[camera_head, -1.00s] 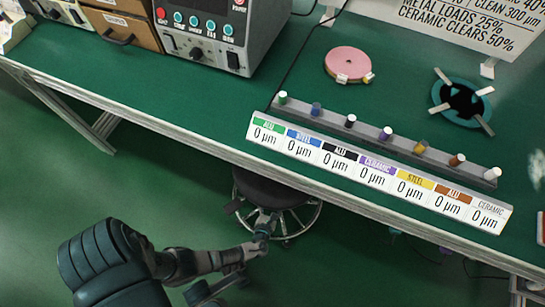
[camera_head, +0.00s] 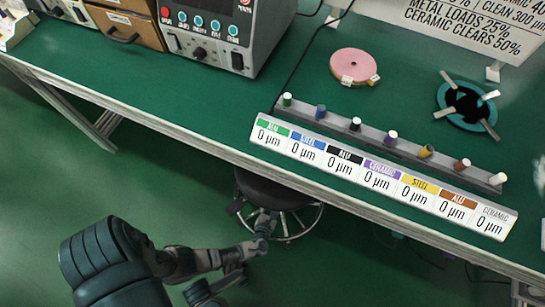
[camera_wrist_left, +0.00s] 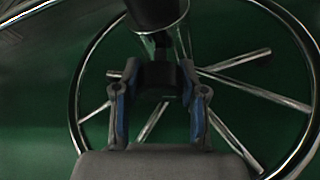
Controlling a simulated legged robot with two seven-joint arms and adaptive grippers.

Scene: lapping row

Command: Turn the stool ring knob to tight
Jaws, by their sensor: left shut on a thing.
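The stool (camera_head: 272,189) stands under the bench's front edge, with a dark seat and a chrome foot ring (camera_head: 319,222). My left gripper (camera_head: 264,226) reaches in below the seat at the stool's column. In the left wrist view, the foot ring (camera_wrist_left: 73,108) circles the picture, and the dark column (camera_wrist_left: 157,12) comes down at the top. A dark knob (camera_wrist_left: 160,78) sits between the two blue-padded fingers of my left gripper (camera_wrist_left: 160,70), which is shut on it. Any mark for tight or loose is hidden. My right gripper is not in view.
The green bench (camera_head: 150,100) overhangs the stool. It holds a control box (camera_head: 215,35), a pink disc (camera_head: 354,66), a teal ring (camera_head: 440,95) and a rack of small coloured-top pegs (camera_head: 375,135) behind a label strip (camera_head: 378,182). Open green floor lies left of the stool.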

